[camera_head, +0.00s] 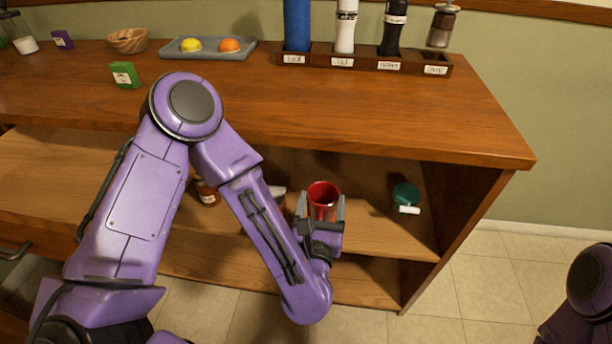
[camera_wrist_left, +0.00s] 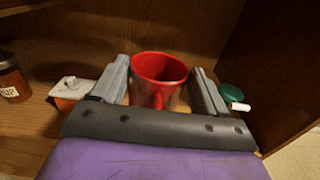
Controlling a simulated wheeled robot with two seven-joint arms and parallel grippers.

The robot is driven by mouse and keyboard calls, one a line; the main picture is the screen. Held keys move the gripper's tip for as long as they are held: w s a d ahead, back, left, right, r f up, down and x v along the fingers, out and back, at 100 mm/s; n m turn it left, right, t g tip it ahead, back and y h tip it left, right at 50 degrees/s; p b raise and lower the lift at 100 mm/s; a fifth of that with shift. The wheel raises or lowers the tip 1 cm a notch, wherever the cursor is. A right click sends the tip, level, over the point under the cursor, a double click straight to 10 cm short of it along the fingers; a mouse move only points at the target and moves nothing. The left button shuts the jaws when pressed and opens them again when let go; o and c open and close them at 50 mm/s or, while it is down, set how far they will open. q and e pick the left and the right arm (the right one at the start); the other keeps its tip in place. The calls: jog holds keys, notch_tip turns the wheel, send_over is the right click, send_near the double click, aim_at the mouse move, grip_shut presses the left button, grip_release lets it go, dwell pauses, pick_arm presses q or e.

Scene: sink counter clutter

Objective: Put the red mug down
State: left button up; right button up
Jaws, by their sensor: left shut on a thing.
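The red mug (camera_head: 323,198) is at the shelf inside the open counter, and it also shows in the left wrist view (camera_wrist_left: 160,68). It looks upright, with its open top facing up. My left gripper (camera_head: 321,208) is shut on the mug, one finger on each side of it. In the left wrist view the gripper (camera_wrist_left: 165,85) has the mug between its grey fingers. I cannot tell whether the mug's base touches the shelf. My right gripper is not in view; only part of my right arm shows at the lower right.
The shelf (camera_head: 372,226) holds a green-and-white item (camera_head: 406,194) to the right and a brown jar (camera_head: 207,192) to the left. In the wrist view, an orange container with a grey top (camera_wrist_left: 70,91) stands left of the gripper. The wooden counter top (camera_head: 400,125) overhangs the shelf.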

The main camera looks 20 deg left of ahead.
aim_at(326, 196)
pick_arm(q)
jog(key=w+f, duration=0.1)
jog(key=w, duration=0.1)
jog(key=w+a+f, duration=0.1)
jog(key=w, duration=0.2)
jog(key=w+f, duration=0.1)
jog(key=w, duration=0.2)
jog(key=shift+a+f, duration=0.3)
jog(key=shift+f, duration=0.1)
jog(key=w+f, duration=0.1)
jog(key=f, duration=0.2)
jog(key=w+f+b, duration=0.1)
jog(key=w+f, duration=0.1)
jog(key=f, duration=0.1)
jog(key=w+f+b, duration=0.1)
jog(key=w+f, duration=0.1)
jog(key=f, duration=0.1)
jog(key=shift+a, duration=0.15)
jog(key=shift+s+r, duration=0.1)
